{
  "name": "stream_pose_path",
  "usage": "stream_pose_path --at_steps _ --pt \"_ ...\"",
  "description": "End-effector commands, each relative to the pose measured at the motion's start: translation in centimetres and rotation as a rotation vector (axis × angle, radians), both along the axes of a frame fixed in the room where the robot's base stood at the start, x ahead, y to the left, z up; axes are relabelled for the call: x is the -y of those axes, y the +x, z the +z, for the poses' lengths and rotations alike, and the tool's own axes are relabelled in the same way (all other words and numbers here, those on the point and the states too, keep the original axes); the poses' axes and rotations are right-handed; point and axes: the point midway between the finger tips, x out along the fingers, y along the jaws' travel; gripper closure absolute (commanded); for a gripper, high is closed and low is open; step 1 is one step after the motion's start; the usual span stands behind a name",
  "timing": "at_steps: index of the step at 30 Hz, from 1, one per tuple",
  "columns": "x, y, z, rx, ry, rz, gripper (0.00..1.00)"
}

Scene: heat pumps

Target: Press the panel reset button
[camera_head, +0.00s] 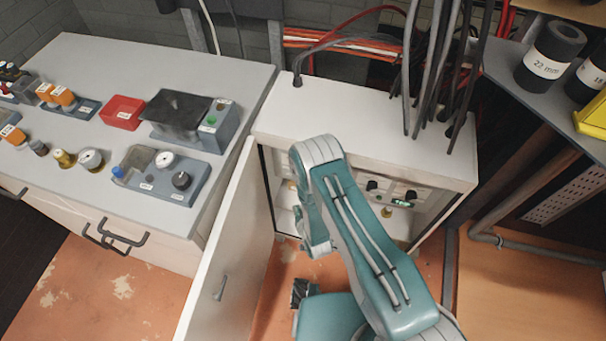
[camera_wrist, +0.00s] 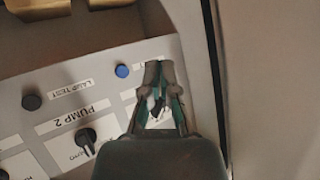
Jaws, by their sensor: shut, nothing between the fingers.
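In the wrist view, a light grey control panel (camera_wrist: 55,125) fills the left and middle. A blue round button (camera_wrist: 122,71) sits just left of my gripper's fingertips (camera_wrist: 160,72). My gripper is shut and empty; I cannot tell whether it touches the panel. A label right of the blue button is partly hidden behind the fingers, and I cannot read "reset" anywhere. A dark round button (camera_wrist: 31,102) has a "LAMP TEST" label beside it. In the head view, my arm reaches into the open white cabinet (camera_head: 365,125) and hides part of the panel; my gripper is not visible there.
The cabinet door (camera_head: 225,245) stands open at the left. A black "PUMP 2" knob (camera_wrist: 86,138) lies below the buttons. A bench (camera_head: 90,60) with switch boxes stands left; cables (camera_head: 432,75) enter the cabinet top.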

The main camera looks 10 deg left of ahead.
Motion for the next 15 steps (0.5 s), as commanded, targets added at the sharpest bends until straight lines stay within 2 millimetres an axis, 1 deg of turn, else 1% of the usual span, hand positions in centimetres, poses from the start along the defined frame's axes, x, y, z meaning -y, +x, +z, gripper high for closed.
stream_pose_path --at_steps 8,11,15 --pt "-0.2 0.2 -0.1 0.0 -0.004 -0.001 1.0" --pt "-0.2 0.8 -0.2 0.0 -0.006 -0.002 1.0" --pt "0.1 2.5 -0.1 0.001 -0.005 -0.004 1.0"
